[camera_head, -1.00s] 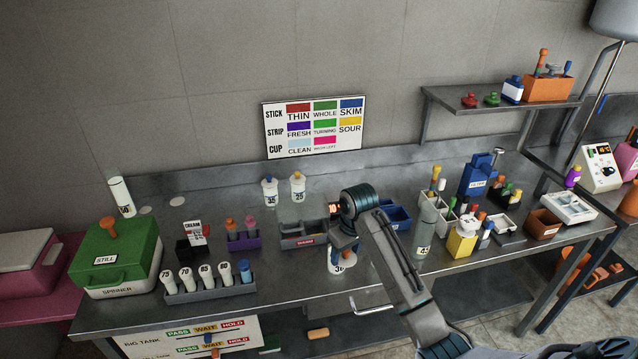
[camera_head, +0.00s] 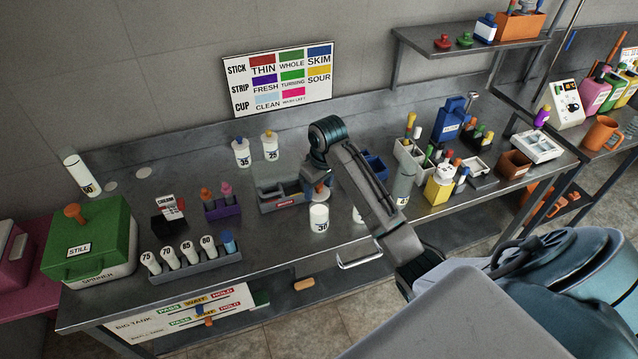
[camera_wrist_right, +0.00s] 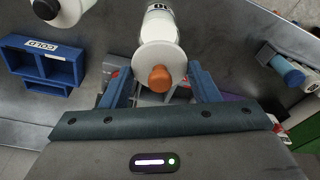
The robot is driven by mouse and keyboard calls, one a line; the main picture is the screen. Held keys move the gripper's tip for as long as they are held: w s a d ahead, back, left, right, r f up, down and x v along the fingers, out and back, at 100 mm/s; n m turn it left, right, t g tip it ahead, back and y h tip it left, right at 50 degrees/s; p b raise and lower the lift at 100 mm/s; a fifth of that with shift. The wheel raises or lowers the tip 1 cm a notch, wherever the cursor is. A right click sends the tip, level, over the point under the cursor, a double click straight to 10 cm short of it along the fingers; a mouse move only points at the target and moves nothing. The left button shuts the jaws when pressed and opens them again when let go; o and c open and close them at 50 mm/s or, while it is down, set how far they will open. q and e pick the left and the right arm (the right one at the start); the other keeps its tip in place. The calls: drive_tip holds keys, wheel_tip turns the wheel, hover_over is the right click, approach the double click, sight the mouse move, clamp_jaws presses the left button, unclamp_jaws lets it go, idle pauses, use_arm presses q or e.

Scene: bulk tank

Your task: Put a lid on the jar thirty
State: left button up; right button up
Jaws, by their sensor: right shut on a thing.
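A white jar labelled 30 (camera_head: 319,219) stands upright near the front of the steel bench. My right gripper (camera_head: 319,184) is just above and behind it in the head view, partly hidden by my wrist. It is shut on a white disc-shaped lid with an orange knob (camera_wrist_right: 160,78). In the wrist view the lid lies between the two fingers, and a white labelled jar (camera_wrist_right: 160,27) shows beyond it. In the head view the knob appears above the jar's white top. Contact between lid and jar cannot be made out. My left gripper is out of view.
A grey divided tray (camera_head: 283,197) is left of the gripper; a blue tray (camera_wrist_right: 45,62) shows left in the wrist view. A rack of numbered tubes (camera_head: 196,265) and a green box (camera_head: 88,238) stand left. Bare bench lies left of jar 30.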

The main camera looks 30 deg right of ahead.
sight(320, 193)
drive_tip(key=shift+s+f, duration=0.1)
drive_tip(key=shift+f, duration=1.45)
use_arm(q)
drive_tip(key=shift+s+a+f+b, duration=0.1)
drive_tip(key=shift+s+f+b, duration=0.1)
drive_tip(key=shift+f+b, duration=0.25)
use_arm(e)
drive_tip(key=shift+f, duration=1.2)
drive_tip(key=o, duration=1)
